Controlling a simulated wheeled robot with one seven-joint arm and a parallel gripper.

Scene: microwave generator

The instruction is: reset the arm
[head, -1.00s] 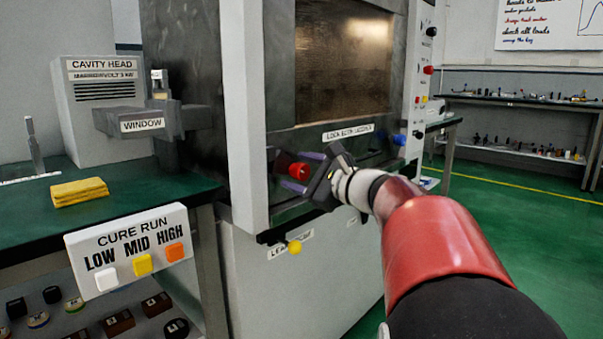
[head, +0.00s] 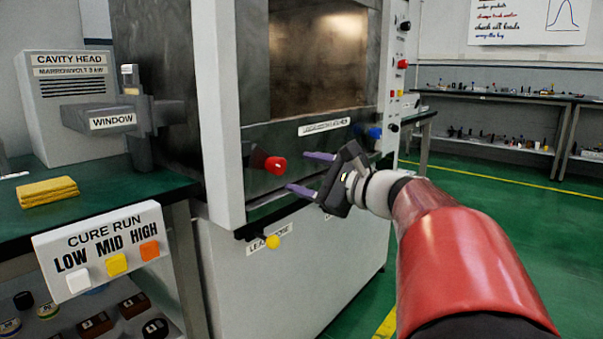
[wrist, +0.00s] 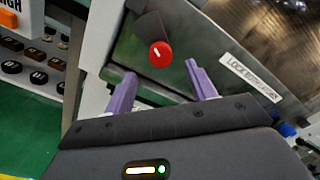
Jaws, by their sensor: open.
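My gripper (head: 306,172) is open and empty, with its two purple fingers spread apart. It is in front of the lower part of the large cabinet, to the right of a red knob (head: 275,165). In the wrist view the red knob (wrist: 161,54) shows beyond and between the open fingers (wrist: 162,90), with a clear gap, and nothing is between the fingertips. My red and black arm reaches in from the lower right of the head view.
The cabinet (head: 300,270) has a dark window (head: 318,60), a blue knob (head: 375,132) and a yellow knob (head: 273,241). Open green floor (head: 480,240) lies at the right.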

